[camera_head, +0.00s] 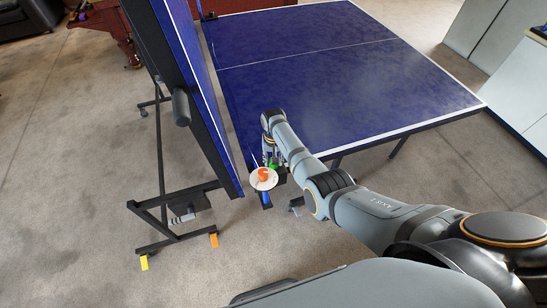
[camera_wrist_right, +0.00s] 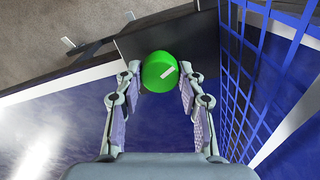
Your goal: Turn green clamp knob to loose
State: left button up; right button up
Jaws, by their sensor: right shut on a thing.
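The green clamp knob (camera_wrist_right: 154,66) is round, with a short white line on its face slanting up to the right. My right gripper (camera_wrist_right: 160,78) has a finger on each side of the knob and is shut on it. In the head view my right gripper (camera_head: 268,152) comes down at the table's near left corner. Only a sliver of the green knob (camera_head: 273,167) shows there, beside a white disc with an orange mark (camera_head: 263,179). The net (camera_wrist_right: 244,75) runs close to the right of the fingers. My left gripper is not in view.
The blue table half (camera_head: 330,60) lies flat to the right. The other half (camera_head: 192,75) stands folded upright close to the left of my right gripper. Its black wheeled frame (camera_head: 162,190) stands on the carpet. Pale cabinets (camera_head: 510,75) are at the far right.

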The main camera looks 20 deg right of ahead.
jog(key=n+p, duration=0.1)
jog(key=n, duration=0.5)
jog(key=shift+r+n, duration=0.1)
jog(key=shift+n, duration=0.2)
jog(key=n+p, duration=0.1)
jog(key=n, duration=0.5)
dwell(0.4)
jog(key=o, duration=1.2)
notch_tip(320, 180, up, 12)
jog(key=shift+f, duration=0.1)
